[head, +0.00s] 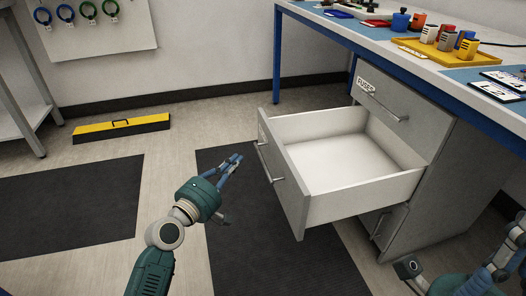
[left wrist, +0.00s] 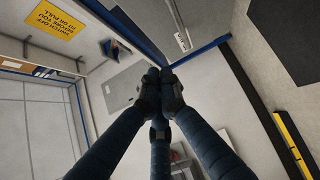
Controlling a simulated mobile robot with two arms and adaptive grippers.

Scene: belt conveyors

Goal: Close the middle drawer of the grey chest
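The grey chest (head: 440,180) stands under the blue-edged bench. Its middle drawer (head: 300,192) is pulled far out to the left and looks empty inside. The drawer's bar handle (head: 267,162) is on its front face. My left gripper (head: 236,160) is just left of that front, apart from it, with its fingers together and empty. In the left wrist view its fingertips (left wrist: 160,77) meet, and a grey panel with a bar handle lies beyond; I cannot tell which drawer it is. My right gripper (head: 497,262) is at the lower right, partly cut off.
The top drawer (head: 382,103), labelled "FUSES", and the bottom drawer (head: 384,228) look closed. The bench (head: 440,62) carries trays and coloured parts. A yellow-and-black box (head: 121,128) lies on the floor by the wall. Dark mats (head: 65,208) cover open floor to the left.

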